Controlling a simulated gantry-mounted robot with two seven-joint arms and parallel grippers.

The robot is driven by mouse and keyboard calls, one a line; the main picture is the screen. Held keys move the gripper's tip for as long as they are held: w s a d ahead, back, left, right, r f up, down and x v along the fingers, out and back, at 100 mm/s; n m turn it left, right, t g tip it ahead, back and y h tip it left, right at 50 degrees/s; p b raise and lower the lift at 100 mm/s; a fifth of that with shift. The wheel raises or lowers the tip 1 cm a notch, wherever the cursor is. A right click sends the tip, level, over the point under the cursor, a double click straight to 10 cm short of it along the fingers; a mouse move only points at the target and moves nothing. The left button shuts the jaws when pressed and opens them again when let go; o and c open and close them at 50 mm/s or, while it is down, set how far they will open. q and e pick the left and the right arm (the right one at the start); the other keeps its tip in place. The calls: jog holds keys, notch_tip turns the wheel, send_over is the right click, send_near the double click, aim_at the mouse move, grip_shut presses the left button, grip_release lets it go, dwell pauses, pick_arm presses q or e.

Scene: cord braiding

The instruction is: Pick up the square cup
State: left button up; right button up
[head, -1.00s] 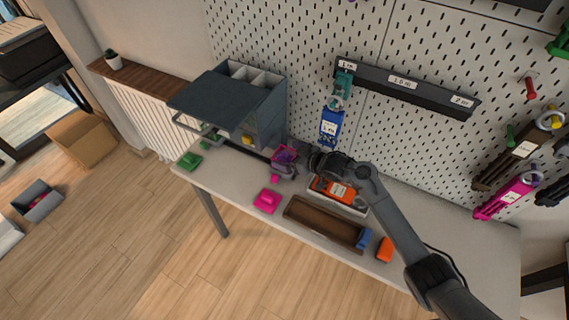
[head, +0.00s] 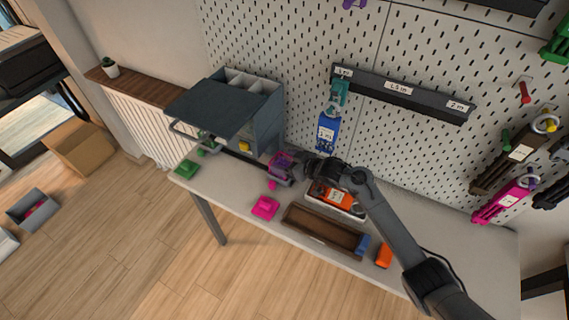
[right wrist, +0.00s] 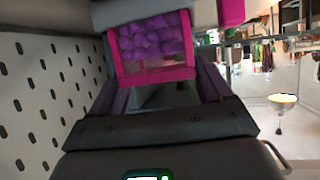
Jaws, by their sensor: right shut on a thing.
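The square cup (head: 281,162) is magenta-edged with purple contents, at the back of the table just right of the grey cabinet. My right gripper (head: 287,169) is shut on it. In the right wrist view the cup (right wrist: 150,72) sits between the two fingers (right wrist: 160,92), its square pink rim and purple round pieces showing. Whether its base touches the table cannot be told. My left gripper is not in view.
The grey cabinet (head: 262,125) with its raised front panel stands close left. A pink block (head: 265,207), a brown tray (head: 322,234) and a white bin with orange contents (head: 335,197) lie in front and right. A green block (head: 186,168) is at the left end.

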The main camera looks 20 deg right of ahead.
notch_tip(320, 180, up, 8)
jog(key=shift+f+p, duration=0.25)
jog(key=shift+p, duration=0.85)
jog(key=shift+c, duration=0.7)
jog(key=s+d+p, duration=0.1)
jog(key=s+d, duration=0.3)
jog(key=s, duration=0.3)
jog(key=s+d+p, duration=0.1)
jog(key=s+d, duration=0.4)
jog(key=s, duration=0.3)
jog(key=shift+s+d+f+p, duration=0.2)
jog(key=shift+s+f+p, duration=0.05)
jog(key=shift+p, duration=0.1)
